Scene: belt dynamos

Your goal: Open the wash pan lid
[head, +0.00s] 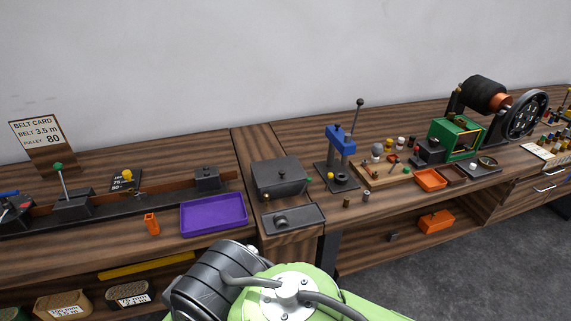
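The wash pan (283,186) is a dark grey box on the bench, a little left of the blue press. Its grey lid (279,170) appears to lie flat over the top, closed. A small knob (308,179) shows near its right side. My gripper is not in view. Only green and black links of my arm show at the bottom middle, in front of the bench.
A shallow grey tray (293,219) lies just in front of the pan. A purple tray (214,214) is to the left. A blue lever press (340,145) stands close on the right. An orange cup (152,224) stands further left.

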